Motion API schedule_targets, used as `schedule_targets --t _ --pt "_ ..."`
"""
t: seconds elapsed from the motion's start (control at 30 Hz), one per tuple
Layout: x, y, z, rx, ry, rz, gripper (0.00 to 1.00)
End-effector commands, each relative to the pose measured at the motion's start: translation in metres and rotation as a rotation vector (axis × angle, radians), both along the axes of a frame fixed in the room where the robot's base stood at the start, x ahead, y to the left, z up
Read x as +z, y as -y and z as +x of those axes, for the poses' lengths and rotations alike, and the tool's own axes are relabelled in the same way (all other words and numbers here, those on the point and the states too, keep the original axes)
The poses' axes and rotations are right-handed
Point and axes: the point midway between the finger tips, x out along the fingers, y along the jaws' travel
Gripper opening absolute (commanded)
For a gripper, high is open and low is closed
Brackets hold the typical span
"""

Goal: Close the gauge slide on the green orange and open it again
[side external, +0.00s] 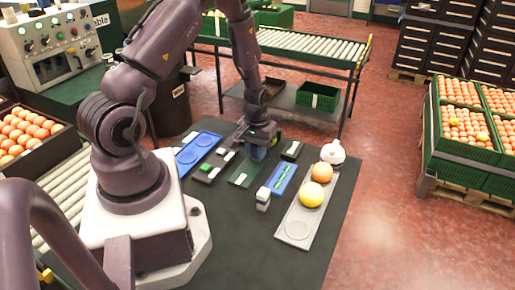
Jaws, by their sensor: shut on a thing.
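My gripper (258,148) is low over the far part of the dark work table, by the far end of a green plate (244,174). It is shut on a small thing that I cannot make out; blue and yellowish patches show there. A blue block with green marks (283,177) and a pale grey block (263,199) sit to its right, either of which may belong to the gauge. I cannot tell the gauge slide apart. No clearly green fruit shows.
The tray's near round recess is empty. A white rounded pot-like object (333,153) stands beyond the tray. The table's near part (255,258) is clear.

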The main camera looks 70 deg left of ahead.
Motion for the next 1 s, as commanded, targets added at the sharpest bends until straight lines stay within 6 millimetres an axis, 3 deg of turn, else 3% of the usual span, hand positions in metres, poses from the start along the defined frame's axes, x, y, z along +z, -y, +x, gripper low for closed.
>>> schedule_targets --t 0.3,0.67,0.7,0.77,1.0 --pt "0.001 0.036 -0.035 -0.001 -0.001 -0.001 0.00" --pt "0.000 0.042 -0.041 -0.001 -0.008 -0.006 0.00" --pt "0.000 0.042 -0.041 -0.001 -0.008 -0.007 0.33" --pt "0.000 0.041 -0.041 -0.001 -0.008 -0.006 0.46" --pt "0.000 0.040 -0.040 -0.001 -0.004 -0.002 0.49"
